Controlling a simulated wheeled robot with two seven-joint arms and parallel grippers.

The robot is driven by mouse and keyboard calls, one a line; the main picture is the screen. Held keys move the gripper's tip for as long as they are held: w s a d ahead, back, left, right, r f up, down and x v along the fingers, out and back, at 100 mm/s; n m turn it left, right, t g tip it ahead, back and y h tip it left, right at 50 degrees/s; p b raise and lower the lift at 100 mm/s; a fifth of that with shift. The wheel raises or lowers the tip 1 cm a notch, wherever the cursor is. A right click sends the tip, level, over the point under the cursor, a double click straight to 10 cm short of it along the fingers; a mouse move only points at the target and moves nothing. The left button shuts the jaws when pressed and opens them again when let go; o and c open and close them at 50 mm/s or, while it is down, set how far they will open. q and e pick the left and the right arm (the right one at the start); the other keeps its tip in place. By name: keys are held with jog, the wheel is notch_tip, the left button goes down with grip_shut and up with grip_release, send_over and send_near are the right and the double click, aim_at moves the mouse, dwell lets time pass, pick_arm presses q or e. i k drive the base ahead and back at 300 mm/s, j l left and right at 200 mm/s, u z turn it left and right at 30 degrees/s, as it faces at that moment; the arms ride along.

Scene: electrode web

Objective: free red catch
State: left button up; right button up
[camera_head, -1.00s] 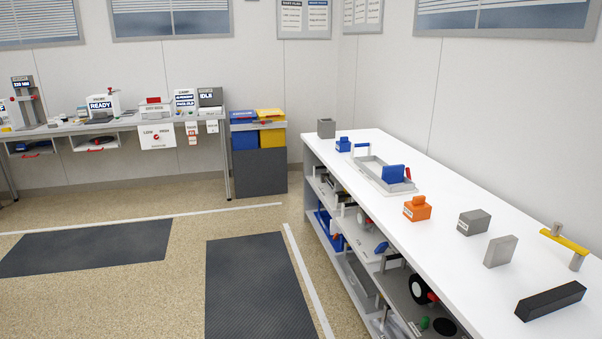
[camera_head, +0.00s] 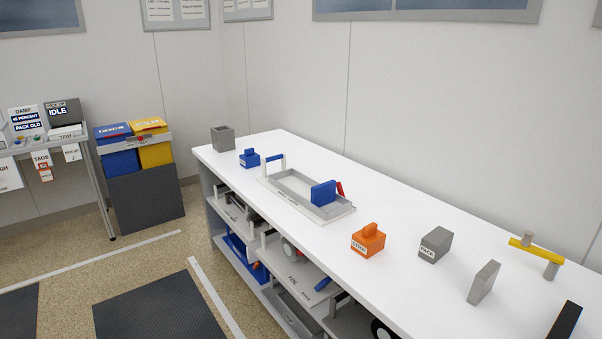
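A small red piece (camera_head: 341,188), which may be the red catch, shows just behind the blue block on the grey tray fixture (camera_head: 288,196) on the white bench. Most of it is hidden by the blue block (camera_head: 323,193). A second small red piece (camera_head: 141,139) sits on the front bar of the blue and yellow bins at left; I cannot tell which of the two is the catch. Neither of my grippers is in view.
The white bench (camera_head: 420,212) runs along the right wall. On it stand an orange block (camera_head: 369,240), a grey block (camera_head: 435,244), a grey plate (camera_head: 483,282), a yellow bar (camera_head: 536,250) and a blue block (camera_head: 249,158). Open floor with dark mats (camera_head: 160,307) lies left of the bench.

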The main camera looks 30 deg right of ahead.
aim_at(340, 187)
jog(key=i+z, duration=0.2)
jog(key=i, duration=0.25)
jog(key=i+j+z, duration=0.25)
jog(key=i, duration=0.2)
jog(key=i+z, duration=0.35)
jog(key=z, duration=0.15)
jog(key=i+z, duration=0.45)
jog(key=i+j+z, duration=0.2)
jog(key=z, duration=0.3)
jog(key=j+z, duration=0.15)
